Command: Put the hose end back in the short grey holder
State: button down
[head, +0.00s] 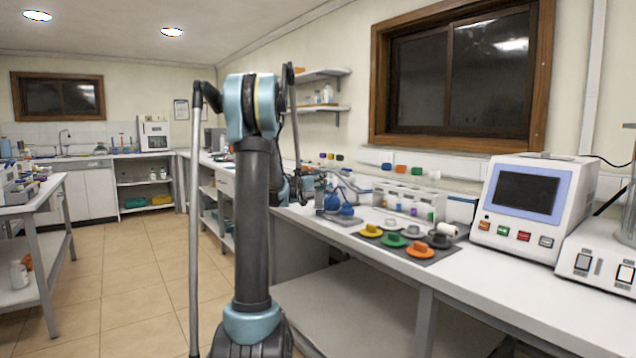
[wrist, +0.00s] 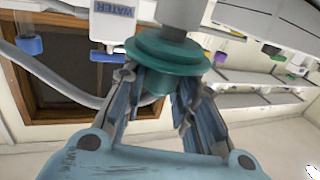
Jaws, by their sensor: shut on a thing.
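My gripper (wrist: 155,84) is closed around a teal stepped, flanged piece (wrist: 165,62) in the wrist view, one finger on each side. A grey cylinder stands above the teal piece in the picture. I cannot tell for certain whether this is the hose end. A grey hose (wrist: 62,90) curves from the left edge toward the gripper, and its link to the held piece is hidden. I cannot pick out the short grey holder for sure.
The bench (head: 470,278) holds a dark mat (head: 441,257) with several coloured flanged pieces. Right of it stand a white device with a screen (head: 527,197) and another white machine (head: 595,268). A white box labelled WATER (wrist: 113,22) is close to the held piece. The bench's front strip is clear.

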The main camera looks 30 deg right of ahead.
jog(key=shift+f, duration=0.5)
dwell(0.7)
jog(key=c, duration=1.6)
grip_release()
jog(key=v, duration=1.1)
jog(key=shift+s+a, duration=0.1)
